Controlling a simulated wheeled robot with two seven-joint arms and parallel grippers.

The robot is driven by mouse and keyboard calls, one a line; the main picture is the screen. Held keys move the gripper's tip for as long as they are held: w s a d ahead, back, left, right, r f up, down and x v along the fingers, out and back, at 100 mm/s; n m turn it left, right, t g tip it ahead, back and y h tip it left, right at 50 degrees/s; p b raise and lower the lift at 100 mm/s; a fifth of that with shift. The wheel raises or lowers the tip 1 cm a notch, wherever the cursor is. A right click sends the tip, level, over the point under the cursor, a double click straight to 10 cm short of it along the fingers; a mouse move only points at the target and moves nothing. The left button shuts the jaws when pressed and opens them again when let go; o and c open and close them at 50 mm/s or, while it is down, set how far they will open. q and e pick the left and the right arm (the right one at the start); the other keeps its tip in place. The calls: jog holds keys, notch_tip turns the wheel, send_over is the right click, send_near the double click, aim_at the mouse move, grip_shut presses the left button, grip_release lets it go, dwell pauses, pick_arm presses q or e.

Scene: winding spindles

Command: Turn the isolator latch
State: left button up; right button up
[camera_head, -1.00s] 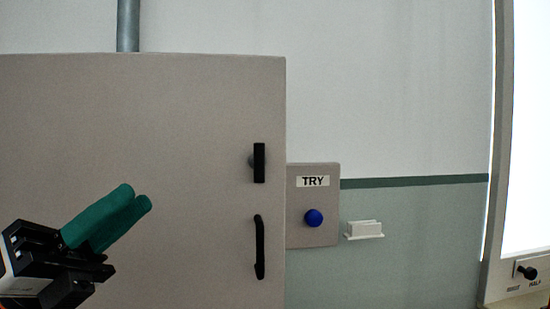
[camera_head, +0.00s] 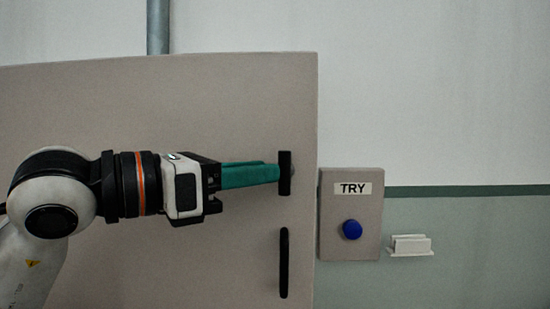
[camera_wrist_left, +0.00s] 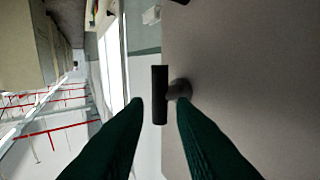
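The isolator latch (camera_head: 285,173) is a black bar standing upright on the grey cabinet door, on a short round stem. In the left wrist view the latch (camera_wrist_left: 160,85) lies ahead, in line with the gap between my fingers. My left gripper (camera_head: 277,174) has teal fingers that reach it from the left, with their tips at the bar in the head view. In the left wrist view the fingertips (camera_wrist_left: 160,104) are apart, one on each side of the bar. I cannot tell whether they touch it. My right gripper is out of view.
A black door handle (camera_head: 284,263) is below the latch. Right of the cabinet (camera_head: 230,90) are a grey TRY box (camera_head: 338,217) with a blue button (camera_head: 352,230) and a small white wall fitting (camera_head: 410,245). A pipe (camera_head: 158,27) rises above the cabinet.

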aim_at(285, 173)
pick_arm(q)
jog(key=x, duration=0.3)
jog(key=shift+d+p, duration=0.15)
jog(key=shift+p, duration=0.15)
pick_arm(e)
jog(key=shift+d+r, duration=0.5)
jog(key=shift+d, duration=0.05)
pick_arm(q)
grip_shut()
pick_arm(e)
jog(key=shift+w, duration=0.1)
